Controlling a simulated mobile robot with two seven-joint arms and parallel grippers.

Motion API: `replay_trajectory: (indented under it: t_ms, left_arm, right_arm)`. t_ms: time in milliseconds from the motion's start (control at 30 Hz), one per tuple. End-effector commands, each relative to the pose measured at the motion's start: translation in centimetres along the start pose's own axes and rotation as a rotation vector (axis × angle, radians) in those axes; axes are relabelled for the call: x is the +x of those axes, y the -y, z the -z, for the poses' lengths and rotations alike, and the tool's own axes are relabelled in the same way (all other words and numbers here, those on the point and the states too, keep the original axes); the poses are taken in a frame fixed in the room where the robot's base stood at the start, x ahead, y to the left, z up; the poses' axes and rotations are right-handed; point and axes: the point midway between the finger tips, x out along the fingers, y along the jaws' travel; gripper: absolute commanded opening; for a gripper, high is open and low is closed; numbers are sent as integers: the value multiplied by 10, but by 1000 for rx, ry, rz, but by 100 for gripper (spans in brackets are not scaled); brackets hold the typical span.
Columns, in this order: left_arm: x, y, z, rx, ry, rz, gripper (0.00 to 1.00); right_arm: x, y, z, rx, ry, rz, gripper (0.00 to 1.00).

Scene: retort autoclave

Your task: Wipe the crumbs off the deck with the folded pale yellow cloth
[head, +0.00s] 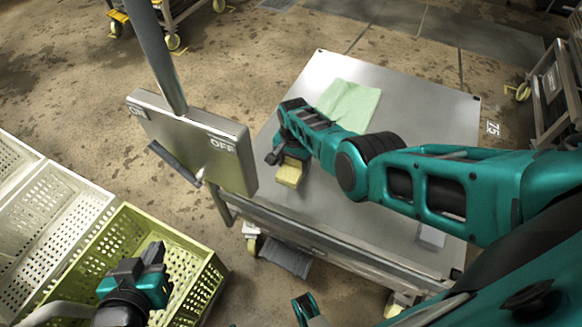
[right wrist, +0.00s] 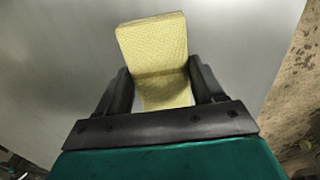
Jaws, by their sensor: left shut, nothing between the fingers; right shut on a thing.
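The folded pale yellow cloth (head: 289,173) is at the left part of the grey metal deck (head: 400,90), near its left edge. My right gripper (head: 282,158) is shut on it. In the right wrist view the cloth (right wrist: 153,45) sticks out past the fingers of the right gripper (right wrist: 160,85). I cannot tell whether the cloth touches the deck. No crumbs can be made out; the arm covers part of the deck. My left gripper (head: 150,268) is shut and empty over the yellow-green crate, away from the deck.
A pale green cloth (head: 350,103) lies on the deck beyond my right gripper. A small whitish block (head: 431,236) sits near the right front. A metal ON/OFF box (head: 195,140) on a post stands left of the deck. The yellow-green crate (head: 110,240) and white crates (head: 50,210) stand left.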

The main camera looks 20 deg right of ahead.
Motion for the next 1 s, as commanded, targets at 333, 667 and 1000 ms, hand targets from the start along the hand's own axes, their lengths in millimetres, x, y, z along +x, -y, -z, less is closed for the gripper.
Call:
replay_trajectory:
  t_ms: [333, 667, 1000]
  left_arm:
    - [13, 1, -19, 0, 0, 0, 0]
    - [24, 2, -36, 0, 0, 0, 0]
    - [34, 3, -52, 0, 0, 0, 0]
  right_arm:
    - [0, 1, 27, 1, -2, 3, 44]
    - [4, 0, 44, 1, -3, 2, 44]
    - [2, 1, 63, 0, -1, 2, 44]
